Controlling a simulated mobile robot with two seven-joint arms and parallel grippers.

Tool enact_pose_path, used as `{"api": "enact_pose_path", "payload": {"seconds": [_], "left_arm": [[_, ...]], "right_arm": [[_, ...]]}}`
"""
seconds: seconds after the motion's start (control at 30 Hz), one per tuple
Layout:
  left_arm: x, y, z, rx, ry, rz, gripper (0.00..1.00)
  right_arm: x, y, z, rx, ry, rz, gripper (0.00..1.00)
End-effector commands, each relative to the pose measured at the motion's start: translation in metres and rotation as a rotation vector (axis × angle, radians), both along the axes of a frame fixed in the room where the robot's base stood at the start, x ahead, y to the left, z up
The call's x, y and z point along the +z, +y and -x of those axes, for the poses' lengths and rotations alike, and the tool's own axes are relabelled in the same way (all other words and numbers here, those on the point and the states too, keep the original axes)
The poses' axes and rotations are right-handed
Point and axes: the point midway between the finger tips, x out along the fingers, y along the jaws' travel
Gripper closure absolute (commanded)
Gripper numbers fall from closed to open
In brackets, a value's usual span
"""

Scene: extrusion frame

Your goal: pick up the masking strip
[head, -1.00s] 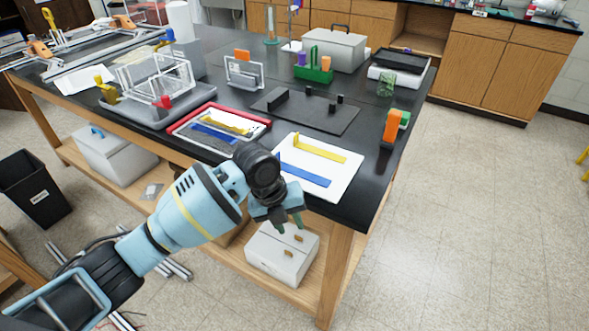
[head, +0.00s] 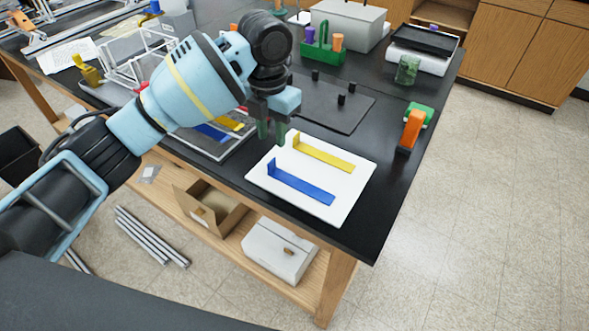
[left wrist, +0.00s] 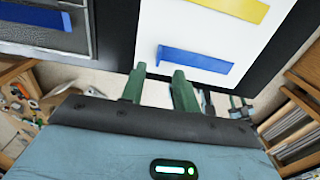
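Masking strips lie on a white board at the table's front edge: a blue strip (head: 303,188) nearer me and a yellow strip (head: 325,154) behind it, each with a small upturned tab at its left end. In the left wrist view the blue strip (left wrist: 195,59) lies just beyond my fingertips, with the yellow strip (left wrist: 238,8) farther off. My left gripper (head: 271,131) is open and empty, its green fingers pointing down near the board's left upper corner, apart from both strips. The fingers also show spread in the left wrist view (left wrist: 159,72). My right gripper is not in view.
The white board (head: 343,207) carries the strips. A tray (head: 218,149) with another blue and yellow strip is partly hidden by my left arm. A dark plate (head: 318,118) with pegs lies behind the board. An orange-handled tool (head: 412,129) stands to the right.

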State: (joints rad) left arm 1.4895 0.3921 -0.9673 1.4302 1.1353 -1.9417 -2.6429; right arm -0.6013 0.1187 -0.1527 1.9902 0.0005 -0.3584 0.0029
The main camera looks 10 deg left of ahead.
Motion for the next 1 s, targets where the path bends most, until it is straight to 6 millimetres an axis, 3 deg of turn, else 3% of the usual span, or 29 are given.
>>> {"api": "enact_pose_path", "payload": {"seconds": [0.23,0.5,0.8,1.0], "left_arm": [[-0.019,0.000,0.001,0.002,0.003,0.000,0.69],[-0.030,0.001,0.000,0.002,0.000,0.000,0.69],[-0.068,0.002,0.001,0.002,0.000,0.000,0.69],[-0.078,0.002,0.001,0.002,-0.002,0.001,0.69]], "right_arm": [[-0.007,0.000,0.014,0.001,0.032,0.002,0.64],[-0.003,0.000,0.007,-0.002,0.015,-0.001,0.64],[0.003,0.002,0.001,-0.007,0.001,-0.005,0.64],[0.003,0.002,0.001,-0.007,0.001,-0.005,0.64]]}}
